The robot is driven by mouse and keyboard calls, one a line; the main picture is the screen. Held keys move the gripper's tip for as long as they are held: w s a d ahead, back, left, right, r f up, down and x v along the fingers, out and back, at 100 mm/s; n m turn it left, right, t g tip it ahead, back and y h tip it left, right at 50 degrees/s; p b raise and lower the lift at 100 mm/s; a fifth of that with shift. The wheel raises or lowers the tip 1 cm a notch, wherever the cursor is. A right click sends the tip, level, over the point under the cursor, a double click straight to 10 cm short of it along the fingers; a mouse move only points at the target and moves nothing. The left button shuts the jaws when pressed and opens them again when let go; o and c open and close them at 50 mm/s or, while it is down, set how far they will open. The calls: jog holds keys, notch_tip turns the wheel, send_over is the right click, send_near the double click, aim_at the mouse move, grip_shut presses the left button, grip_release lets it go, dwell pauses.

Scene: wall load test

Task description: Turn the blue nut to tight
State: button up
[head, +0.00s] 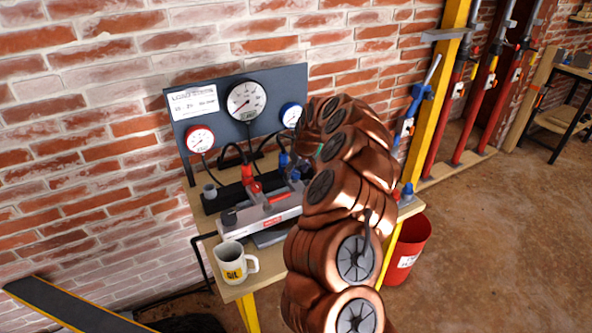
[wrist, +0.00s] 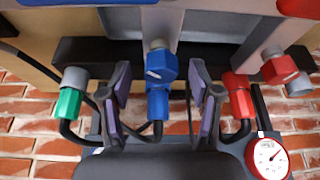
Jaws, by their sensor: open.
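The blue nut (wrist: 160,66) shows in the middle of the wrist view, on a grey stub, with a blue hose fitting (wrist: 158,104) just beyond it. My gripper (wrist: 160,76) is open, with one finger on each side of the blue nut and fitting. Gaps show between both fingers and the blue parts, so nothing is gripped. In the head view a blue fitting (head: 283,160) shows just left of my copper-coloured arm. The arm hides my gripper there, and I cannot make out the nut clearly.
A red nut (wrist: 279,67) and red fitting (wrist: 239,98) stand right of my gripper, a green fitting (wrist: 68,102) left. Dark hoses run close by. A gauge panel (head: 218,120) stands behind the bench. A mug (head: 232,263) sits at its front; a red bucket (head: 408,252) stands at right.

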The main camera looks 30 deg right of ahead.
jog(key=c, duration=1.1)
jog(key=shift+c, duration=0.2)
jog(key=shift+f+b, duration=0.1)
jog(key=shift+b, duration=0.25)
jog(key=m+h+b, duration=0.1)
jog(key=m+b, duration=0.1)
jog(key=b, duration=0.1)
jog(key=m+b, duration=0.2)
jog(key=b, duration=0.1)
jog(key=shift+a+f+h, duration=0.1)
jog(key=shift+f+h, duration=0.25)
jog(key=shift+h, duration=0.05)
jog(key=m+g+h+b, duration=0.1)
jog(key=m+b, duration=0.2)
jog(key=b, duration=0.2)
jog(key=shift+w+b, duration=0.1)
jog(key=shift+b, duration=0.2)
jog(key=m+b, duration=0.2)
jog(key=b, duration=0.1)
jog(key=shift+a+r+m+g+h+b, duration=0.15)
jog(key=shift+r+m+g+h+b, duration=0.15)
jog(key=shift+r+m, duration=0.1)
jog(key=shift+r, duration=0.1)
